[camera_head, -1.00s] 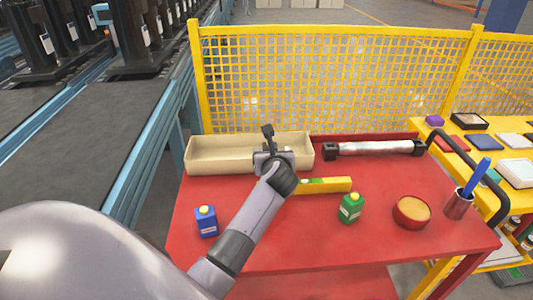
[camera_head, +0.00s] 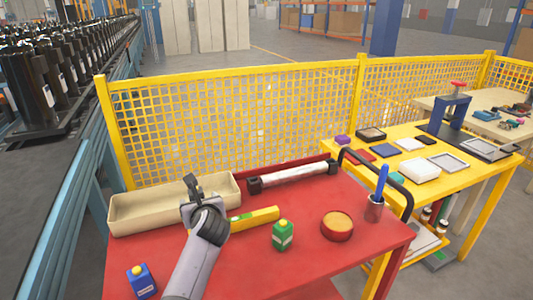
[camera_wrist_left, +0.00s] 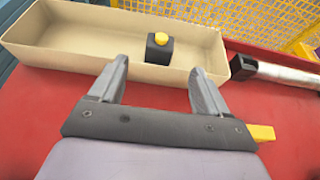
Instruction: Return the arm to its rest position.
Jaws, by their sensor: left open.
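My left gripper (camera_wrist_left: 157,85) is open and empty in the left wrist view. Its fingers point at the near wall of a beige tray (camera_wrist_left: 75,62). In the head view my left gripper (camera_head: 204,190) is over the red table (camera_head: 255,262), at the near right part of the same tray (camera_head: 150,212). A small black item with a yellow cap (camera_wrist_left: 158,48) stands in the tray, beyond the fingertips and apart from them. My right gripper is not in view.
A yellow bar (camera_head: 255,220) lies right of my wrist. A yellow mesh fence (camera_head: 240,120) stands behind.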

